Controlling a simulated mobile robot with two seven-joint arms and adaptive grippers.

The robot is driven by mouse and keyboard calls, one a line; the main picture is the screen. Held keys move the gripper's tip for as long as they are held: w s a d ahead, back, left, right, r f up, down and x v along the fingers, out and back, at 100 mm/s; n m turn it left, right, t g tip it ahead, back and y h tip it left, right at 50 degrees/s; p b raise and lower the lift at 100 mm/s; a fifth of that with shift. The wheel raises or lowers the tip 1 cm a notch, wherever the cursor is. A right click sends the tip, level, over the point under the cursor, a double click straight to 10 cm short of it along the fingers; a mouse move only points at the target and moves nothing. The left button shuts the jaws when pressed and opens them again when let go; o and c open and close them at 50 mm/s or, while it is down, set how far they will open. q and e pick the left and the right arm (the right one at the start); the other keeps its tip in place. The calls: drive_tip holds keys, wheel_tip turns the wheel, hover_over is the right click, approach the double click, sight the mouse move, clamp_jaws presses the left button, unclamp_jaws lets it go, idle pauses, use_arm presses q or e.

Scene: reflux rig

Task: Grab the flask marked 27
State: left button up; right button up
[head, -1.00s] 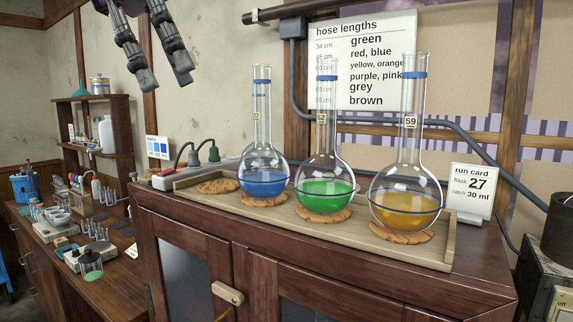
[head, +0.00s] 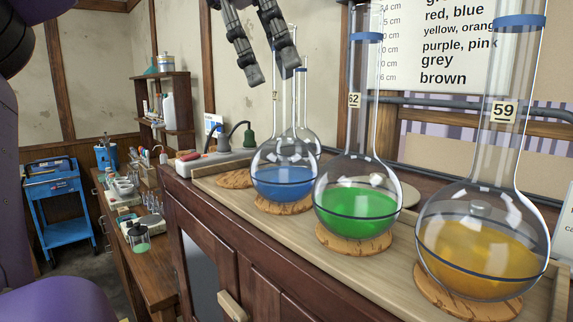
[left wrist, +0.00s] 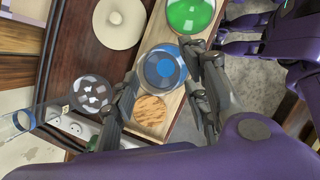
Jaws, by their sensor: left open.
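My left gripper (head: 271,70) is open above the blue-liquid flask (head: 284,182), around or close to its neck top. In the left wrist view the open fingers (left wrist: 160,66) stand on either side of this flask (left wrist: 163,70), seen from above. Its small neck label is too blurred to read. A clear flask (head: 301,110) stands behind it; it shows tilted by the view in the left wrist view (left wrist: 90,97), its label unreadable. The green-liquid flask (head: 356,203) is marked 62 and the yellow-liquid flask (head: 478,250) is marked 59. My right gripper is not in view.
An empty cork ring (left wrist: 150,112) lies beside the blue flask. A power strip (head: 212,160) and a cream disc (left wrist: 119,22) are behind the tray. A blue cart (head: 62,205) stands far left.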

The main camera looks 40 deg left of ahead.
sight(281, 81)
use_arm(q)
drive_tip(key=x, duration=0.3)
drive_tip(key=shift+s+f+p, duration=0.2)
drive_tip(key=shift+s+p, duration=0.05)
drive_tip(key=shift+p, duration=0.05)
drive_tip(key=shift+w+d+f, duration=0.15)
drive_tip(key=shift+w+f, duration=0.05)
drive_tip(key=shift+f, duration=0.25)
clamp_jaws()
drive_tip(key=shift+r, duration=0.1)
